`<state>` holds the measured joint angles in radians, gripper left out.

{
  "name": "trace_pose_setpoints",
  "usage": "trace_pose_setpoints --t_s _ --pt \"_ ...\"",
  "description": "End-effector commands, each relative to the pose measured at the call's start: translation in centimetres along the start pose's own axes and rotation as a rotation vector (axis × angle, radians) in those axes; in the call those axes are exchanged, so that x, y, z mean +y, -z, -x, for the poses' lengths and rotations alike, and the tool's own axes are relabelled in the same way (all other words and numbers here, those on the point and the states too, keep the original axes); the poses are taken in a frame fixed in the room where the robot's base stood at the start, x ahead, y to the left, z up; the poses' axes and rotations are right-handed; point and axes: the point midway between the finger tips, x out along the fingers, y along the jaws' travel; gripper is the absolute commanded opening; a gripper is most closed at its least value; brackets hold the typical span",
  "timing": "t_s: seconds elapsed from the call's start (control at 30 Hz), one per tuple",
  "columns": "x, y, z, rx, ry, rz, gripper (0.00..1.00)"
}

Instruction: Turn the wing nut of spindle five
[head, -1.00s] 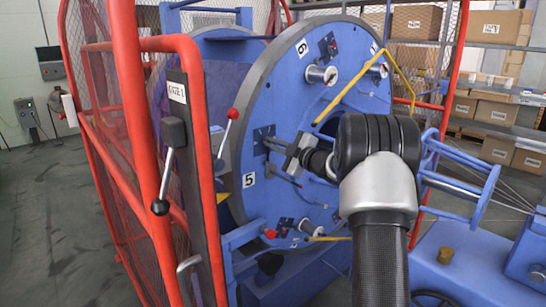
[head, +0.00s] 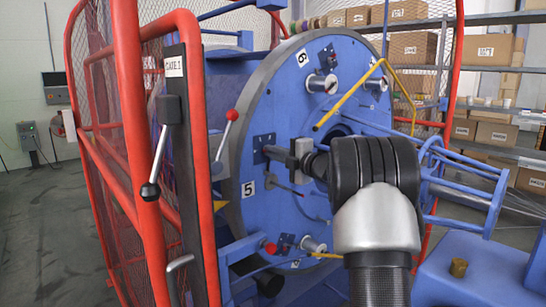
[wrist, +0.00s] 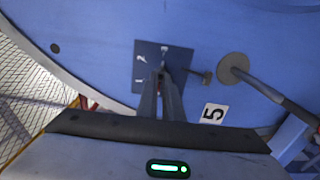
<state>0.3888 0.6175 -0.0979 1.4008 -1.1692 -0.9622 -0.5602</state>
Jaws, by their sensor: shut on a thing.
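The number 5 label (head: 248,188) sits on the blue disc below a dark plate (head: 262,141). In the wrist view the dark plate (wrist: 145,62) with pale marks lies right under my fingertips, and the label (wrist: 214,113) is to their lower right. My gripper (head: 268,151) reaches in from the right, its fingers at the plate. In the wrist view my gripper (wrist: 162,82) is shut on the wing nut of spindle five, which the fingertips largely hide. How far the nut is turned cannot be seen.
A yellow bar (head: 350,95) crosses above my arm. The red gate frame (head: 190,130) and red-knobbed lever (head: 226,132) stand left.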

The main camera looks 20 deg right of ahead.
Motion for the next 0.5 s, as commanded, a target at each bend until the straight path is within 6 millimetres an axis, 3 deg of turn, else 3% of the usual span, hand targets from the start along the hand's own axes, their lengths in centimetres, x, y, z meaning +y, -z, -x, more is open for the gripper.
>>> trace_pose_setpoints --t_s 0.4,0.43,0.5 --pt "-0.07 -0.05 0.03 -0.001 0.002 0.009 0.00" --pt "-0.08 -0.05 0.03 -0.001 0.002 0.009 0.11" --pt "-0.07 -0.05 0.03 -0.001 0.002 0.009 0.23"
